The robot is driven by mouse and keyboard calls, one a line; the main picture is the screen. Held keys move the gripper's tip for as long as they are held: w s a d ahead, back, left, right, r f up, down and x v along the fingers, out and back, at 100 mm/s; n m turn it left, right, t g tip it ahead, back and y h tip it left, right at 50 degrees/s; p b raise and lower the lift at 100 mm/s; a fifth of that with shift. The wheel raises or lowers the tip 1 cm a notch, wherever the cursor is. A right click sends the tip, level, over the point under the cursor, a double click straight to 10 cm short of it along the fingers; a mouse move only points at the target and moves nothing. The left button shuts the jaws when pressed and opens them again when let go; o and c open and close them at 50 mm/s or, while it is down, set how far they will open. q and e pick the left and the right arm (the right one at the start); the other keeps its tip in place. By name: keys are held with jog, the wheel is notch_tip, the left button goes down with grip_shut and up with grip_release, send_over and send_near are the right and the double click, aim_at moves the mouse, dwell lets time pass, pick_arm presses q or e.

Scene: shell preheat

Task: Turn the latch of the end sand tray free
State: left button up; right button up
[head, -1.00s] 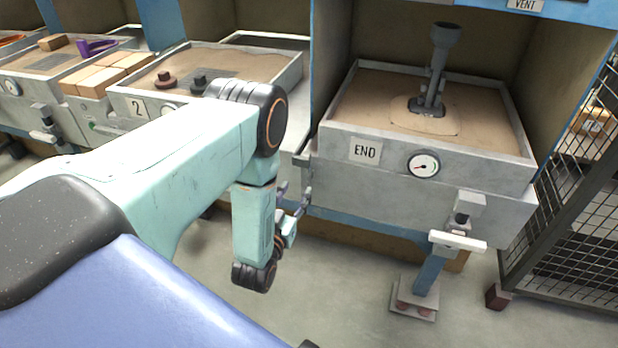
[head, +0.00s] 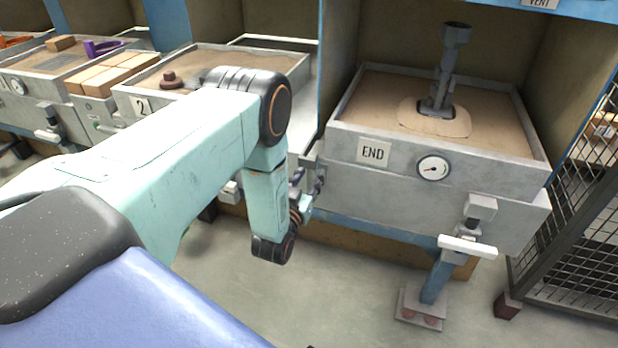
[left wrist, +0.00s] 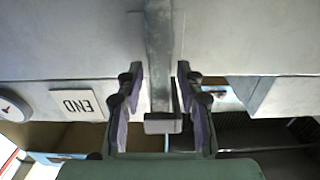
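The end sand tray (head: 345,180) is a grey box of sand with an END label, at the right of the head view. Its latch, a grey bar with a small block (left wrist: 163,124), shows in the left wrist view. In the head view a grey fitting (head: 308,163) sits at the tray's left front corner, partly hidden by my gripper. My left gripper (head: 317,183) is by that corner. In the left wrist view its purple-grey fingers (left wrist: 158,72) are open, one on each side of the latch, with gaps visible. My right gripper is not in view.
The tray front carries a round gauge (head: 433,167) and a white-handled fitting (head: 468,246). A blue foot post (head: 436,280) stands below it. Tray 2 (head: 225,58) is to the left. A mesh fence (head: 575,225) is at the right.

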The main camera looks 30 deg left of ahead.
pick_arm(q)
grip_shut()
dwell(0.3)
dwell(0.4)
